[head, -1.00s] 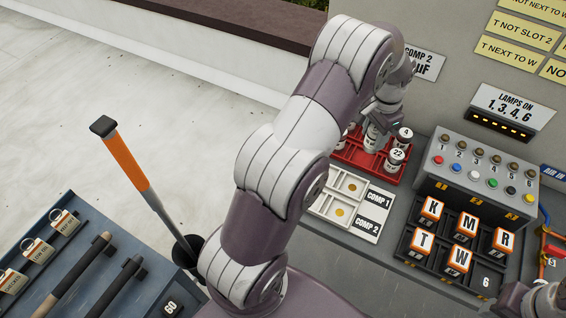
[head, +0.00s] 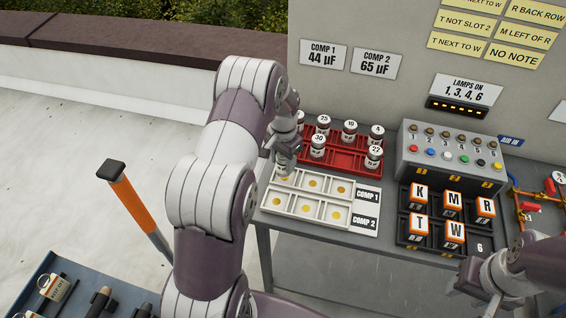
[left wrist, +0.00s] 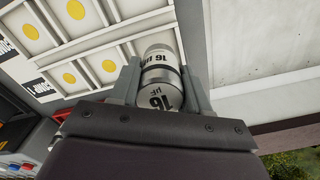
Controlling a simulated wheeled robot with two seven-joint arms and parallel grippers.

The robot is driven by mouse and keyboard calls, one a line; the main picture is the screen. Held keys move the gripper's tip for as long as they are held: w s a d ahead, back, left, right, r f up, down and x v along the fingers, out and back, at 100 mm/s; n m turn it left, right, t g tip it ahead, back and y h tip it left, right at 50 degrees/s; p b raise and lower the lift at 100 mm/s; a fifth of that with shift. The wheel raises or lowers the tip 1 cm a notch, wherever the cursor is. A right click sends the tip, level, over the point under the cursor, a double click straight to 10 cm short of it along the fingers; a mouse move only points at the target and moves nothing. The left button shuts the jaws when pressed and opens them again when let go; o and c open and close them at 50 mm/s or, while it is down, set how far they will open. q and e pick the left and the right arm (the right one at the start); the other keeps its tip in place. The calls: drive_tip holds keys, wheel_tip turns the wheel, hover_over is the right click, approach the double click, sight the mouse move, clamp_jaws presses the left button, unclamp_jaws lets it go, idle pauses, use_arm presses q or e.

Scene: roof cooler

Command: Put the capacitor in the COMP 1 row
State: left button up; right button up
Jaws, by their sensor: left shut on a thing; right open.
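My left gripper (head: 288,160) is shut on a silver capacitor marked 16 µF, which shows clearly in the left wrist view (left wrist: 161,78). It holds the capacitor over the left end of the white tray's COMP 1 row (head: 313,184). In the head view the arm partly hides the capacitor, and I cannot tell whether it touches the tray. The COMP 1 row is the back row; its middle and right cells show bare yellow discs. The COMP 2 row (head: 305,208) in front is empty where visible. My right gripper (head: 488,282) is open at the lower right.
A red rack (head: 345,159) with several capacitors, numbered such as 30, 25, 19 and 22, stands behind the tray. Signs read COMP 1 44 µF (head: 323,56) and COMP 2 65 µF (head: 376,64). A button box (head: 455,155) and lettered blocks (head: 450,205) stand to the right.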

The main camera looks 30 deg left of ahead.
use_arm(q)
drive_tip(key=shift+w+d+f, duration=0.1)
drive_tip(key=shift+w+f, duration=0.05)
drive_tip(key=shift+f, duration=0.5)
drive_tip(key=shift+w+d+f, duration=0.1)
drive_tip(key=shift+f, duration=0.5)
drive_tip(key=shift+s+a, duration=0.1)
drive_tip(key=shift+a, duration=0.05)
drive_tip(key=shift+f, duration=0.2)
drive_tip(key=o, duration=1)
drive_tip(key=shift+o, duration=0.7)
drive_tip(key=shift+r, duration=0.2)
wheel_tip(320, 180, up, 12)
drive_tip(key=shift+f+b, duration=0.2)
drive_tip(key=shift+b, duration=0.8)
drive_tip(key=s+d+n, duration=0.1)
drive_tip(key=s+d, duration=0.5)
drive_tip(key=s, duration=0.4)
drive_tip(key=s+d+r+n+t, duration=0.1)
drive_tip(key=s+d, duration=0.5)
drive_tip(key=s, duration=0.3)
drive_tip(key=shift+s+d+n, duration=0.15)
drive_tip(key=shift+s+n, duration=0.15)
drive_tip(key=shift+s, duration=0.05)
